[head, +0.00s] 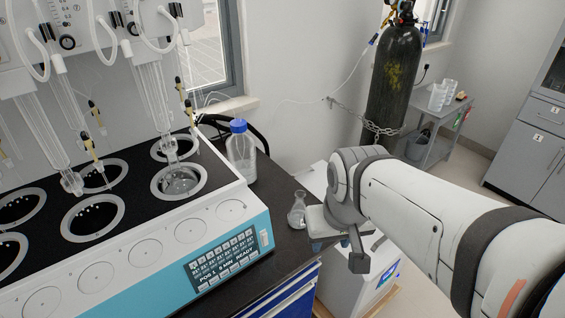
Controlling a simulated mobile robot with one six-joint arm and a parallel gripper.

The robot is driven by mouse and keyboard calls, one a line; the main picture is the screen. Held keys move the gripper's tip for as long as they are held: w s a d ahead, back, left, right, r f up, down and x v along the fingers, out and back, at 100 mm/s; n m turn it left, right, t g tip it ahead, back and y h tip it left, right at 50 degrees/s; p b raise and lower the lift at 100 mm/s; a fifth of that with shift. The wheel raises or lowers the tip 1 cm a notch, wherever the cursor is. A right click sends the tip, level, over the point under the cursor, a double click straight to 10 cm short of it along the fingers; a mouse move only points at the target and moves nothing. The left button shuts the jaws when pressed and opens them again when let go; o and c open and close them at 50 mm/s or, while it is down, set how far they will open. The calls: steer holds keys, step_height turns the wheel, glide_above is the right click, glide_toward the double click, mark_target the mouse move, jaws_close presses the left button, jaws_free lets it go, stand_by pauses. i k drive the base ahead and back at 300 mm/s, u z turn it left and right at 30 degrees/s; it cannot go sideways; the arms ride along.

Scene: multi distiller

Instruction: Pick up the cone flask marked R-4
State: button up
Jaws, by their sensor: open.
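A small clear cone flask (298,212) stands upright on the dark bench top (283,243), between the distiller and my arm. No marking on it is readable, so I cannot tell whether it is R-4. My gripper (336,247) is open, just right of the flask and apart from it in the picture. One dark finger shows at its front right. The rest of the jaws is partly hidden by the wrist.
The multi distiller (225,284), with a blue front panel, fills the left side. A blue-capped bottle (241,155) stands behind the flask. A chained dark gas cylinder (394,85) and a grey cart (437,143) are further back. Grey cabinets (530,140) stand far right.

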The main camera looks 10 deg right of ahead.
mark_target(295, 217)
steer(key=u, duration=2.1)
steer(key=k, duration=1.6)
steer(key=z, duration=1.1)
steer(key=i, duration=1)
steer(key=z, duration=0.05)
